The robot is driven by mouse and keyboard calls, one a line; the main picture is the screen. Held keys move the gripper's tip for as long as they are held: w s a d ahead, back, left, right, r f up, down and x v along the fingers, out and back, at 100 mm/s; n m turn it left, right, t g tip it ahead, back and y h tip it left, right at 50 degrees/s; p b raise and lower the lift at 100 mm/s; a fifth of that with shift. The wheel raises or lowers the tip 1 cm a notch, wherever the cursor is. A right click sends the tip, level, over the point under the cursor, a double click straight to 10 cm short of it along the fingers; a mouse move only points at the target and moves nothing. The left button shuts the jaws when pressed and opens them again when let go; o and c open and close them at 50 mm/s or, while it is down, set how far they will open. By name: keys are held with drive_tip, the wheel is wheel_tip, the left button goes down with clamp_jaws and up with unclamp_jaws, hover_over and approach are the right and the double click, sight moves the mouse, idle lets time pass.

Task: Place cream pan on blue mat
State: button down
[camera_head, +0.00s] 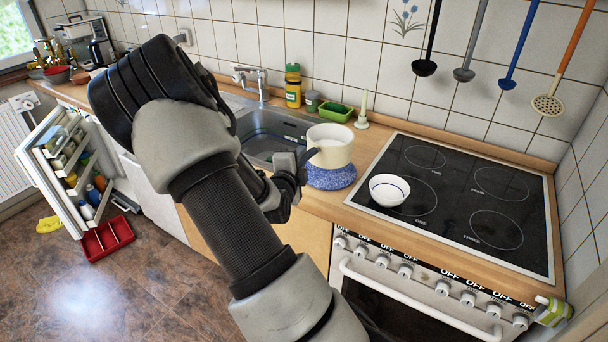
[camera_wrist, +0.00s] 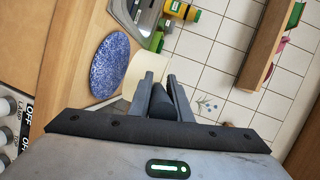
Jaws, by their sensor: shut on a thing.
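The cream pan (camera_head: 331,150) is upright in the head view, in front of the round blue mat (camera_head: 331,179) at the counter's front. It hides the mat's far part. My gripper (camera_head: 299,167) is at the pan's left side, shut on its dark handle. In the wrist view, the handle lies between the fingers of my gripper (camera_wrist: 160,88), and a cream part of the pan (camera_wrist: 131,84) shows beside them. The speckled blue mat (camera_wrist: 109,66) is mostly uncovered there, left of the pan. The pan seems to be above the mat; the gap is hard to judge.
A white bowl (camera_head: 389,190) sits on the black stove (camera_head: 460,195) to the right. The sink (camera_head: 272,135) is behind and left. A yellow bottle (camera_head: 293,86), green tray (camera_head: 336,112) and candle holder (camera_head: 362,119) stand at the back. The fridge door (camera_head: 72,170) hangs open.

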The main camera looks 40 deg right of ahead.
drive_tip(key=shift+f+b, duration=0.35)
drive_tip(key=shift+f, duration=2.25)
drive_tip(key=shift+f, duration=0.15)
drive_tip(key=c, duration=1.6)
unclamp_jaws()
drive_tip(key=shift+f, duration=0.1)
